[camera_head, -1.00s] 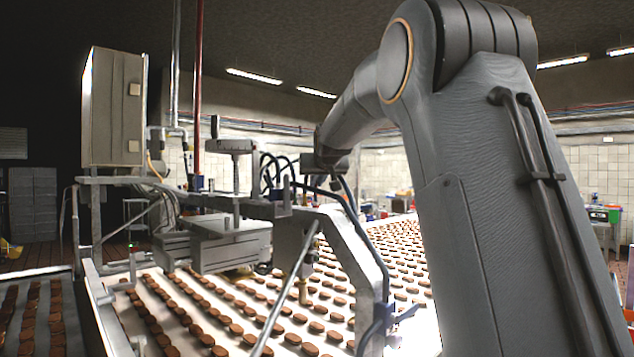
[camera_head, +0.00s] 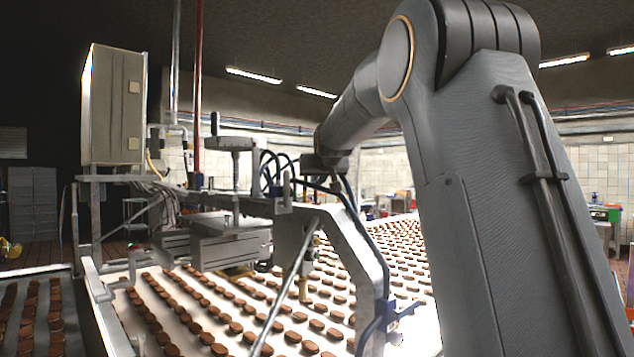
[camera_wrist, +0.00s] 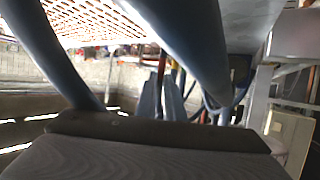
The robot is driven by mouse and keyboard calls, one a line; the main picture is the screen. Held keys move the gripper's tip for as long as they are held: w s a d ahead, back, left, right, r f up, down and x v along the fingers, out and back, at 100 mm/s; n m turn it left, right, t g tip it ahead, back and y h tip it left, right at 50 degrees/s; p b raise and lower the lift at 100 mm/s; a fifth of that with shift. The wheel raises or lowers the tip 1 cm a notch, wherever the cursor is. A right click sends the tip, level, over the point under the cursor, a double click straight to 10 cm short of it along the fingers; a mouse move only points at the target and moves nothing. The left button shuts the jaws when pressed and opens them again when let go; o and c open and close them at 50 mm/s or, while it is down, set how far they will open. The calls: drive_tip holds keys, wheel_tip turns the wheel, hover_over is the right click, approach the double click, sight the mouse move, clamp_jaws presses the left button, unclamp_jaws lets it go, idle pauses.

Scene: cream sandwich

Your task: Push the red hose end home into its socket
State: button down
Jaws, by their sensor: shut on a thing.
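In the wrist view, two blue-grey fingers of my gripper (camera_wrist: 162,98) show mid-frame beyond my dark wrist housing. They are close together, with a narrow strip of red (camera_wrist: 182,80) beside them that looks like the red hose end. Its tip and the contact with the fingers are too small and blurred to make out. I cannot make out the socket in either view. In the head view my arm reaches over behind the depositing machine (camera_head: 360,230), and my gripper and the hose end are hidden there.
Thick dark-blue hoses (camera_wrist: 180,40) cross close in front of the wrist camera. The machine's metal frame and black hoses (camera_head: 275,165) stand near my wrist. The belt (camera_head: 180,318) below carries rows of brown biscuits. A grey cabinet (camera_head: 113,105) stands at the left.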

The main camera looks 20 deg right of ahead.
drive_tip(key=shift+f+b, duration=0.75)
drive_tip(key=shift+f, duration=0.35)
drive_tip(key=c, duration=1.8)
unclamp_jaws()
drive_tip(key=b+v, duration=0.2)
drive_tip(key=v, duration=0.5)
drive_tip(key=shift+s, duration=0.35)
drive_tip(key=shift+a+r, duration=0.1)
